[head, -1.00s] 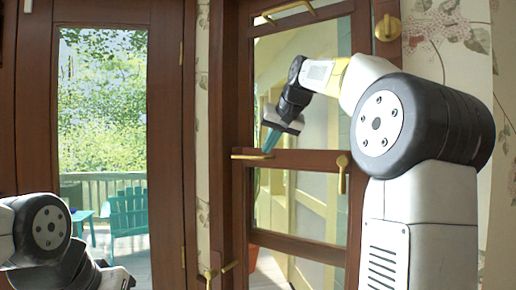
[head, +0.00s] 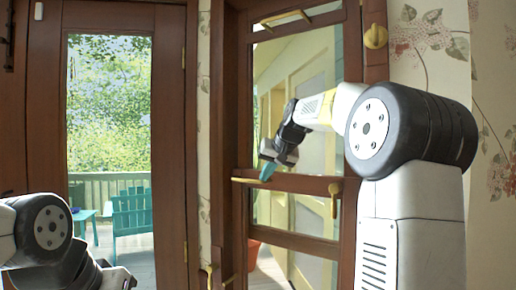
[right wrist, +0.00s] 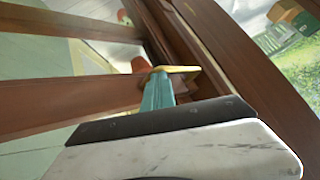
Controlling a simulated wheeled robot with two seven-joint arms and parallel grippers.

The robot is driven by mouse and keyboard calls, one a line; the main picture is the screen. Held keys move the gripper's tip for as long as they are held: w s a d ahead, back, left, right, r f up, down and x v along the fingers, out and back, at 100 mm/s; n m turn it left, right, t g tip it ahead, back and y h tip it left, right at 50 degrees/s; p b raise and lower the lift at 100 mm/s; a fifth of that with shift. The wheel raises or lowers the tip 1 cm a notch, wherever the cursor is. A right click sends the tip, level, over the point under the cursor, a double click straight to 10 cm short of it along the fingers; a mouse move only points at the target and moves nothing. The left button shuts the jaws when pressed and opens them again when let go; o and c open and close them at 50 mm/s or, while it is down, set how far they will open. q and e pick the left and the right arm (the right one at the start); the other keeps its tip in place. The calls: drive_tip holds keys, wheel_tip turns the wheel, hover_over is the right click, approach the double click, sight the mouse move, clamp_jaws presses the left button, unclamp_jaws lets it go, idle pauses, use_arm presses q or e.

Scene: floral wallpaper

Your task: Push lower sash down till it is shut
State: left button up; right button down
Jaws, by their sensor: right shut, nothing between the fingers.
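The window has a dark wood frame and a lower sash whose top rail (head: 295,183) crosses the opening in the head view. This rail stands above a second wood rail (head: 295,242), with glass between. A brass piece (head: 246,180) sits at the rail's left end and a brass latch (head: 334,190) at its right. My right gripper (head: 267,172) is shut and empty, its teal fingertips at the rail's top near the left end. In the right wrist view the fingertips (right wrist: 158,88) are against or very near the brass piece (right wrist: 176,69). My left gripper is out of view.
A wood-framed glass door (head: 172,150) stands left of the window, with a teal chair (head: 133,212) outside beyond it. Floral wallpaper (head: 204,130) runs between them. A brass knob (head: 376,37) is on the frame at upper right.

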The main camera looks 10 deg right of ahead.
wheel_tip(320, 180, down, 24)
drive_tip(key=shift+f, duration=0.15)
idle(0.3)
drive_tip(key=w+r+v, duration=0.2)
drive_tip(key=v, duration=1.1)
drive_tip(key=s+a+f+g, duration=0.1)
drive_tip(key=s+a+f, duration=0.1)
drive_tip(key=s, duration=0.7)
drive_tip(key=s+a+f+n+g, duration=0.1)
drive_tip(key=s+a, duration=0.1)
drive_tip(key=s, duration=0.7)
drive_tip(key=s+a+f, duration=0.2)
drive_tip(key=s, duration=0.7)
drive_tip(key=shift+s+a+f+n+g+h, duration=0.3)
drive_tip(key=shift+a+g+h, duration=0.05)
drive_tip(key=shift+g+h, duration=0.05)
